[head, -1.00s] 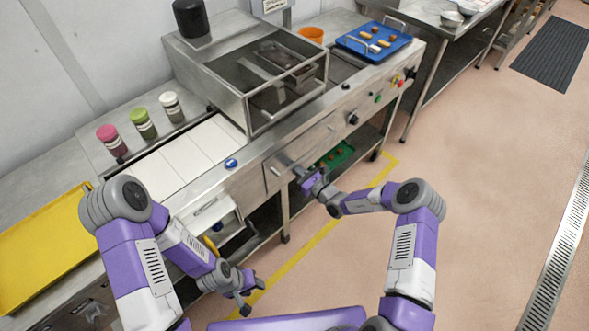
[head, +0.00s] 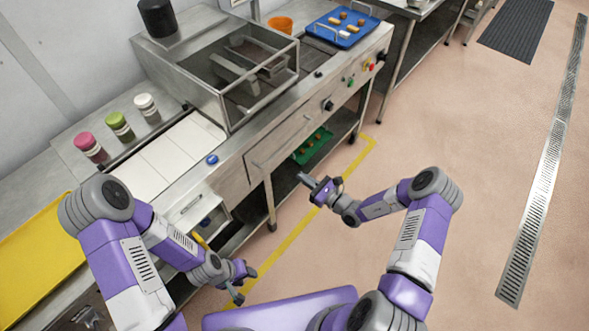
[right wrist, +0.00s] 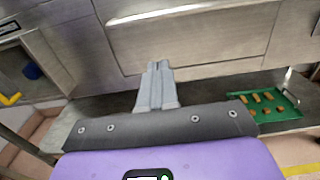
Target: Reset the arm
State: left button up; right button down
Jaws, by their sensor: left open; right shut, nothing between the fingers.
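My right gripper (head: 304,179) is shut and empty. It is in the air in front of the steel machine's front panel, apart from it. In the right wrist view its closed fingers (right wrist: 156,86) point at the drawer-like front panel (right wrist: 190,35), with nothing between them. My left gripper (head: 243,282) is open and empty, low over the floor in front of the counter, near the open compartment (head: 205,217).
The steel machine (head: 262,160) runs along the counter. A green tray (head: 314,146) with several brown pieces lies on the lower shelf. A blue tray (head: 341,28) stands on top, a yellow tray (head: 35,250) at left. Floor (head: 440,130) at right is clear.

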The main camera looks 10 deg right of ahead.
jog(key=shift+s+d, duration=0.15)
jog(key=shift+s, duration=0.05)
jog(key=s+a+f+n+g+y, duration=0.1)
jog(key=s+a+f+n+g, duration=0.1)
jog(key=s+a+n+g, duration=0.5)
jog(key=s+a+f+n+g+y, duration=0.1)
jog(key=s+a+f+n+g, duration=0.25)
jog(key=s+g, duration=0.4)
jog(key=s+d+f+n+h, duration=0.2)
jog(key=s+d+n+h, duration=0.3)
jog(key=s+n+h, duration=0.3)
jog(key=shift+s+n+t+h, duration=0.4)
jog(key=shift+s+n, duration=1.4)
jog(key=shift+n, duration=1.75)
jog(key=shift+f, duration=0.1)
